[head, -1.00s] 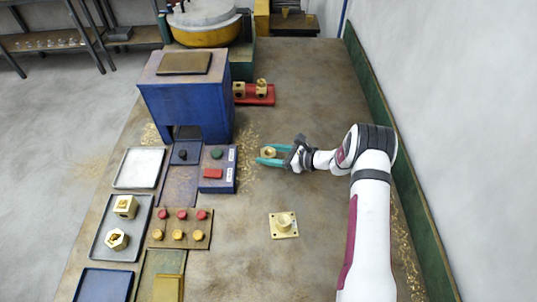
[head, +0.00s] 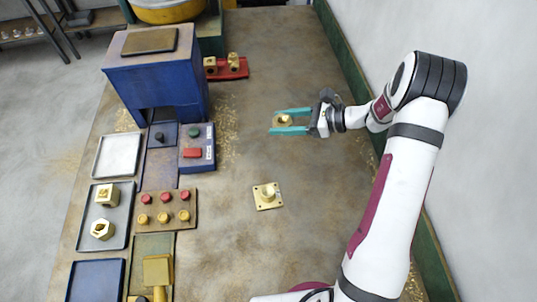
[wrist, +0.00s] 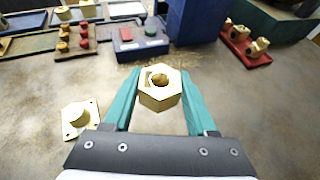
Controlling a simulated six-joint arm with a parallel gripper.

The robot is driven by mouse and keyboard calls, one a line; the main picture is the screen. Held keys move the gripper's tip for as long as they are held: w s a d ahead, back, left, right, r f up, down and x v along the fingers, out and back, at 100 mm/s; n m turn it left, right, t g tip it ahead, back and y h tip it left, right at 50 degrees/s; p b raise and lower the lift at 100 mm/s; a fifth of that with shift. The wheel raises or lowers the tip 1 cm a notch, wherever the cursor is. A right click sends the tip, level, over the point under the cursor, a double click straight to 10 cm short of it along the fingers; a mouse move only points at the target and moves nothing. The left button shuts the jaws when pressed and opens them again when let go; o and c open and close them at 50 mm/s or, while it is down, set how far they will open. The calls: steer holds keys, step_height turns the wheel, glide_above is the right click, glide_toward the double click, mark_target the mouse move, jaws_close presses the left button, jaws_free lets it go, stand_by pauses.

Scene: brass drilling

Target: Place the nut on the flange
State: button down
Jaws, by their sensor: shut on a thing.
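A brass hexagonal nut (wrist: 159,101) is held between the teal fingers of my gripper (wrist: 160,92), its hole facing up. In the head view my gripper (head: 283,122) holds the nut (head: 284,120) above the table, on the far side of the flange. The flange (head: 267,195) is a square brass plate with corner holes and a raised round centre, lying on the table. In the wrist view the flange (wrist: 79,118) is to the left of the left finger, clear of it.
A blue machine (head: 157,90) and a button box (head: 197,150) stand left. A red tray (head: 227,72) holds brass pieces. Table around the flange is clear.

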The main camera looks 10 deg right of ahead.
mark_target(268, 191)
steer(key=s+a+n+g, duration=0.1)
steer(key=s, duration=0.3)
steer(key=s+a+n+g, duration=0.1)
steer(key=s+a, duration=0.1)
steer(key=s, duration=0.3)
steer(key=s+a+g+y, duration=0.1)
steer(key=s+a, duration=0.1)
steer(key=s, duration=0.2)
steer(key=shift+s+a+f+n, duration=0.1)
steer(key=shift+s+a+n, duration=0.1)
steer(key=shift+s+n, duration=0.2)
step_height(268, 191, down, 6)
steer(key=shift+f, duration=0.25)
steer(key=shift+w+f, duration=0.1)
steer(key=shift+f, duration=0.2)
steer(key=shift+c, duration=1)
jaws_free()
steer(key=shift+f, duration=0.15)
